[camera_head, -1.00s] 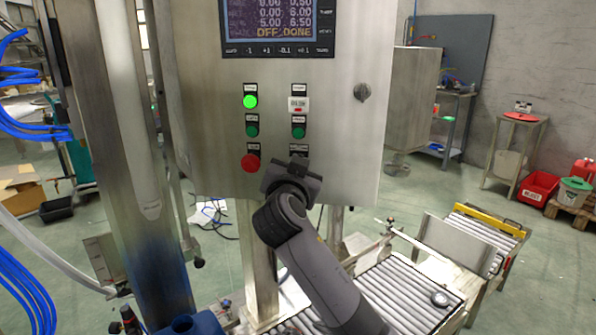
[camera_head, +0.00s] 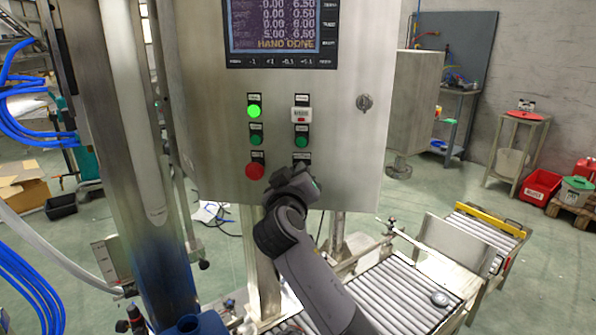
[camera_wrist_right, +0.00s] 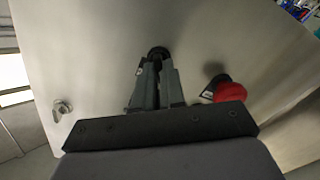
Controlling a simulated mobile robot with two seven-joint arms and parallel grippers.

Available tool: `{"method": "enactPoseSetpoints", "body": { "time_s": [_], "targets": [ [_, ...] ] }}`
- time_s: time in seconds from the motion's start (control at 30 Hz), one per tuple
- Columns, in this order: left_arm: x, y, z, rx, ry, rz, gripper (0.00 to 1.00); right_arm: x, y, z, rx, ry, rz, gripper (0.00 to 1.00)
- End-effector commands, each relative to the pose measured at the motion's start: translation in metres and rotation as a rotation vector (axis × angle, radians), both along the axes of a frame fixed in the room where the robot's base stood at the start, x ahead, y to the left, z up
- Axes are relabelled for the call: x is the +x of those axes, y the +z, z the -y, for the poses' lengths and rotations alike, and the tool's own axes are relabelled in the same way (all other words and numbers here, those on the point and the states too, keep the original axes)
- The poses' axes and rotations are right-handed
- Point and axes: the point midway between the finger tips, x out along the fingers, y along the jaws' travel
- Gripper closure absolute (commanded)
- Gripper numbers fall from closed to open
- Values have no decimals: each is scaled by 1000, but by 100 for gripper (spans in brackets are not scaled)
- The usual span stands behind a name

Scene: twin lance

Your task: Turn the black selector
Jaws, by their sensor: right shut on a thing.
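The black selector (camera_wrist_right: 158,52) sits on the steel panel, low in the right column of controls. My right gripper (camera_wrist_right: 158,66) is shut on it, with one finger on each side of the knob. In the head view my right gripper (camera_head: 299,172) comes up from below and covers the selector, so only the label above it shows there. The gripper is turned at an angle to the panel. My left gripper is not in view.
Left of the selector is a red button (camera_head: 255,171), also close by in the wrist view (camera_wrist_right: 228,90). Above are a lit green button (camera_head: 254,111), green buttons and a display (camera_head: 280,27) reading "HAND DONE". A lock (camera_head: 364,102) is at right. A roller conveyor (camera_head: 400,295) lies below.

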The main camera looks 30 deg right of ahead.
Motion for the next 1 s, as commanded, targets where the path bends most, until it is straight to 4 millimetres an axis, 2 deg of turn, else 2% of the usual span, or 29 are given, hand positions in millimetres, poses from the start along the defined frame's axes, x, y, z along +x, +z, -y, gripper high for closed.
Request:
{"method": "enactPoseSetpoints", "body": {
  "time_s": [0.4,0.97,1.0],
  "targets": [
    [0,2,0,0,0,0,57,1,-2,-1,-157,0,-112,100],
    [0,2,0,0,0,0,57,1,-2,-1,-181,1,-128,100],
    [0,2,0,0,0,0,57,1,-2,-1,-181,0,-129,81]
  ]
}}
